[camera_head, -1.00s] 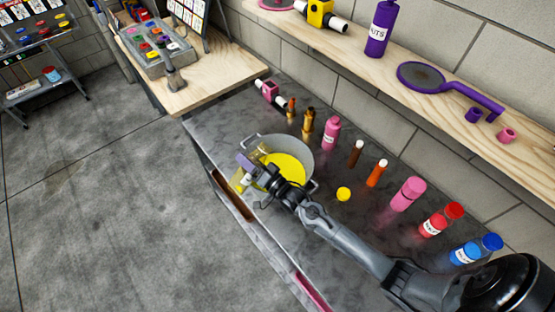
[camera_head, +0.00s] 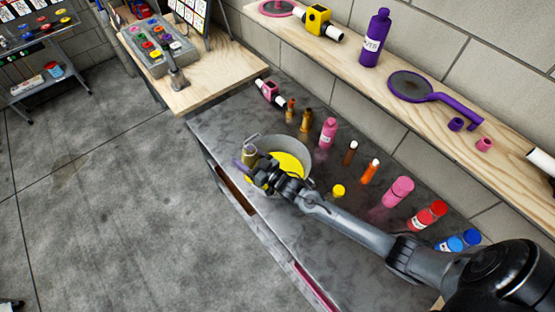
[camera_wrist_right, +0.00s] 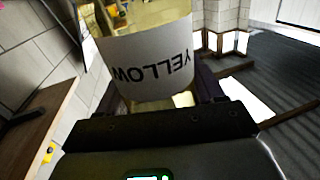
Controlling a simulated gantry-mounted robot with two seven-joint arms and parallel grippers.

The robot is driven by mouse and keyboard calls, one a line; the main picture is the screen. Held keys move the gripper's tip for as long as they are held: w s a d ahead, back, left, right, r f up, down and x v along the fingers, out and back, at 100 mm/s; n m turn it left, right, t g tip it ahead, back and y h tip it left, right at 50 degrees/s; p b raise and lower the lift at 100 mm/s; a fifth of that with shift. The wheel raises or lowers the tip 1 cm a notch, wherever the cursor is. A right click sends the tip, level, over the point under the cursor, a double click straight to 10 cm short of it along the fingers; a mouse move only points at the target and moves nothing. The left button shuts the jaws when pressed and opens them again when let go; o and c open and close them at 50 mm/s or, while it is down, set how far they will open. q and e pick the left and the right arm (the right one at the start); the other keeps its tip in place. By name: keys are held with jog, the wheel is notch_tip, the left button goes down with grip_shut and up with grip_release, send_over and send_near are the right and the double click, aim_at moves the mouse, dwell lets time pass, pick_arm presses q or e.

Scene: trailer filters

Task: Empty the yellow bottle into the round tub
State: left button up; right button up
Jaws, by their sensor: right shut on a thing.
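My right gripper (camera_head: 256,173) is shut on the yellow bottle (camera_head: 249,156), at the near left side of the round tub (camera_head: 302,150). In the right wrist view, the bottle (camera_wrist_right: 148,55) is between the fingers, its white label reading YELLOW upside down. The bottle is see-through with some yellow inside; its mouth is out of view there. The grey tub has side handles and stands on the grey bench with yellow in its bottom. My gripper and wrist hide its near side. A yellow cap (camera_head: 338,190) lies on the bench right of the tub. My left gripper is not in view.
A wooden shelf (camera_head: 450,135) runs along the wall. Floor at left is open.

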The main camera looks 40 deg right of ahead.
aim_at(245, 150)
jog(key=shift+r+n+p, duration=0.3)
jog(key=shift+r+p, duration=0.3)
notch_tip(245, 150, up, 4)
jog(key=p, duration=0.3)
jog(key=shift+a+f, duration=0.1)
jog(key=shift+f, duration=0.1)
